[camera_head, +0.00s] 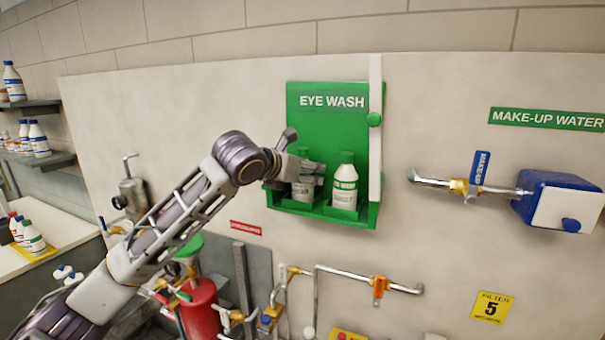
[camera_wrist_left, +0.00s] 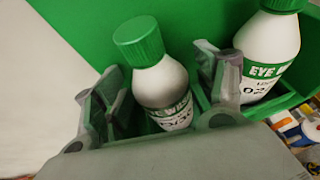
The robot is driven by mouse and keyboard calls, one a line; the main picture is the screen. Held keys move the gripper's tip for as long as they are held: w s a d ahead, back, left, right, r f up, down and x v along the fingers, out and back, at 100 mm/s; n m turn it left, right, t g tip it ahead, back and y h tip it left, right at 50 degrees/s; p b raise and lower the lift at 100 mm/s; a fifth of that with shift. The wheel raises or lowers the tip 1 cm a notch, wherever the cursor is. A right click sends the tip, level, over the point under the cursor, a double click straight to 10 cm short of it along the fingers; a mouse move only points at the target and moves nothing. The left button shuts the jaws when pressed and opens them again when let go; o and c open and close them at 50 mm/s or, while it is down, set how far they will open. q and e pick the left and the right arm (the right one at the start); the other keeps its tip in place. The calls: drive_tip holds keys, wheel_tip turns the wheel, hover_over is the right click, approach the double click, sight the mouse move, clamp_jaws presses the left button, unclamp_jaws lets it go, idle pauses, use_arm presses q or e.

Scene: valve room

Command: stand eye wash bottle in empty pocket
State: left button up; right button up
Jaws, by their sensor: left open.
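The green eye wash station (camera_head: 325,118) on the wall has two pockets at its foot. A white, green-capped eye wash bottle (camera_head: 303,189) stands in the left pocket, partly hidden by my left gripper (camera_head: 306,166). It also shows in the left wrist view (camera_wrist_left: 162,82), between the two fingers. My left gripper (camera_wrist_left: 160,103) is open around this bottle, with a finger on either side. A second eye wash bottle (camera_head: 345,188) stands in the right pocket; it also shows in the left wrist view (camera_wrist_left: 268,48). My right gripper is not in view.
A blue-and-white box (camera_head: 565,205) and pipes are on the wall to the right. A red cylinder (camera_head: 199,308) and valves lie below. Shelves with bottles (camera_head: 38,138) stand at far left.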

use_arm(q)
drive_tip(key=shift+s+a+r, duration=0.2)
drive_tip(key=shift+s+a, duration=0.15)
drive_tip(key=shift+s, duration=0.15)
drive_tip(key=b+v, duration=0.3)
drive_tip(key=v, duration=0.7)
drive_tip(key=shift+s, duration=0.35)
drive_tip(key=shift+a+r, duration=0.1)
drive_tip(key=shift+a, duration=0.05)
idle(0.4)
drive_tip(key=shift+c, duration=0.5)
